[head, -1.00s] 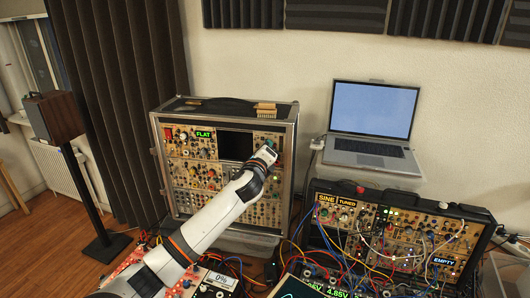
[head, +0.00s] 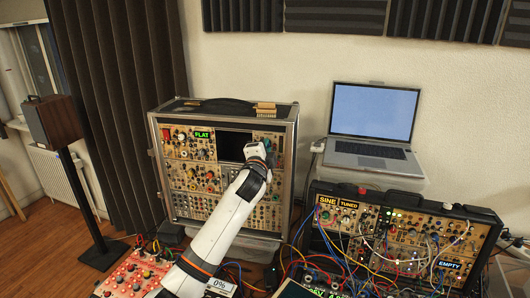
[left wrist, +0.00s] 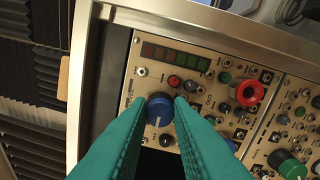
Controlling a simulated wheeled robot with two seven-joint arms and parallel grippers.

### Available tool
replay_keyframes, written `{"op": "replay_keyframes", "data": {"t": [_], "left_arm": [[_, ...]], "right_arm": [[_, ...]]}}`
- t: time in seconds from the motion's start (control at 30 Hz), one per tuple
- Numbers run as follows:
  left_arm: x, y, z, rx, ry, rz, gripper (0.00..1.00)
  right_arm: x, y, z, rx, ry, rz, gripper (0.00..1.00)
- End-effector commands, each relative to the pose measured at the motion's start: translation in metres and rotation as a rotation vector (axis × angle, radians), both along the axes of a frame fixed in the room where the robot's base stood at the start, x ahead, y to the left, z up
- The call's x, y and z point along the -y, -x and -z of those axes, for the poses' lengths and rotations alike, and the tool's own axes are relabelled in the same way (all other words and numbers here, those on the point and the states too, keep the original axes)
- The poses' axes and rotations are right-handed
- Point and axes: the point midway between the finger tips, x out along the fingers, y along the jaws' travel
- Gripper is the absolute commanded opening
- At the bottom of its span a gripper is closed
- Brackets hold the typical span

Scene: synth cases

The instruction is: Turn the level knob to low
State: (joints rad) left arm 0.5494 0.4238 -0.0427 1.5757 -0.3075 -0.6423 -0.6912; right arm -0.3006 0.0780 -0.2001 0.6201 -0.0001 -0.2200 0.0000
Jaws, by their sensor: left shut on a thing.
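A blue knob (left wrist: 159,108) with a pale pointer line sits on a beige panel in the left wrist view. A row of red and green segments (left wrist: 176,57) is above it. My left gripper (left wrist: 160,112) has its two teal fingers around the knob, one on each side, shut on it. In the head view my left gripper (head: 262,150) is at the upper right of the front of the tall silver-edged case (head: 294,160) and hides the knob. I cannot read a level or low marking. My right gripper is not in view.
A red-ringed knob (left wrist: 249,93) and a green knob (left wrist: 287,164) stand to the right in the left wrist view. A laptop (head: 372,118) is right of the case. A cabled black case (head: 400,230) is at front right. A speaker (head: 54,120) stands at left.

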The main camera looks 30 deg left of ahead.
Motion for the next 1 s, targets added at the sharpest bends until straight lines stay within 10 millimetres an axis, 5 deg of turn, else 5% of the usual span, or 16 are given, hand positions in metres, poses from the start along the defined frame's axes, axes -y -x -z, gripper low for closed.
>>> {"op": "replay_keyframes", "data": {"t": [0.6, 1.0], "left_arm": [[0.0, 0.0, 0.001, 0.202, 0.517, 0.0, 0.0], [0.0, 0.0, 0.0, 0.271, 0.693, -0.001, 0.0]], "right_arm": [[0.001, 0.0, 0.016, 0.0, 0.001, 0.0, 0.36], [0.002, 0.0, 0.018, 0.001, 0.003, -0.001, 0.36]]}}
